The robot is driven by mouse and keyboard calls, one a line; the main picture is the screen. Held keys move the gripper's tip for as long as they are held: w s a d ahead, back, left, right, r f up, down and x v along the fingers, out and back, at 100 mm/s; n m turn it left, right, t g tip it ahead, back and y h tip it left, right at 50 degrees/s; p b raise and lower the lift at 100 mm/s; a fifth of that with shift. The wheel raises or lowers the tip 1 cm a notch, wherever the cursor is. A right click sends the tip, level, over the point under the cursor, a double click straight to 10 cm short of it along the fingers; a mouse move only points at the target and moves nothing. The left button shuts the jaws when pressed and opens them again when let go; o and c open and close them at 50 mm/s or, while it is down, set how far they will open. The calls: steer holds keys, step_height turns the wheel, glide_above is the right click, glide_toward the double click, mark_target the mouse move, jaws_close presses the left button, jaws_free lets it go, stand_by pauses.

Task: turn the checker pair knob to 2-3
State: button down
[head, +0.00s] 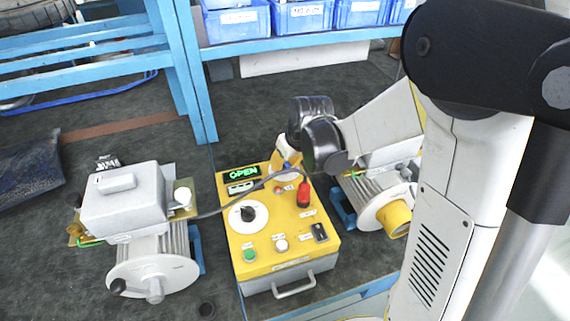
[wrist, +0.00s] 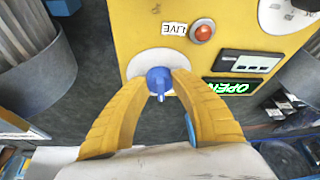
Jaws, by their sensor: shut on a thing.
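The yellow checker box (head: 275,245) stands on the bench, with a green display reading OPEN (head: 243,172). In the wrist view a small blue knob (wrist: 158,84) sits on a white round plate (wrist: 143,66) on the box's yellow face. My gripper (wrist: 161,80) has its two yellow fingers closed on either side of the blue knob. The knob's pointer end faces the bottom of the wrist view. No position marks are readable around it.
A black knob on a white dial (head: 247,213), a red upright part (head: 303,193) and green and white buttons are on the box. A dark cable crosses the panel. Motors stand on the left (head: 150,235) and right (head: 375,190). Blue bins (head: 300,14) line the back shelf.

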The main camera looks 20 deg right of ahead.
steer(key=m+h, duration=0.2)
steer(key=m, duration=0.3)
steer(key=shift+a, duration=0.1)
steer(key=shift+m, duration=0.3)
stand_by(0.4)
steer(key=c, duration=1)
jaws_free()
steer(key=v, duration=1.2)
steer(key=shift+s, duration=0.1)
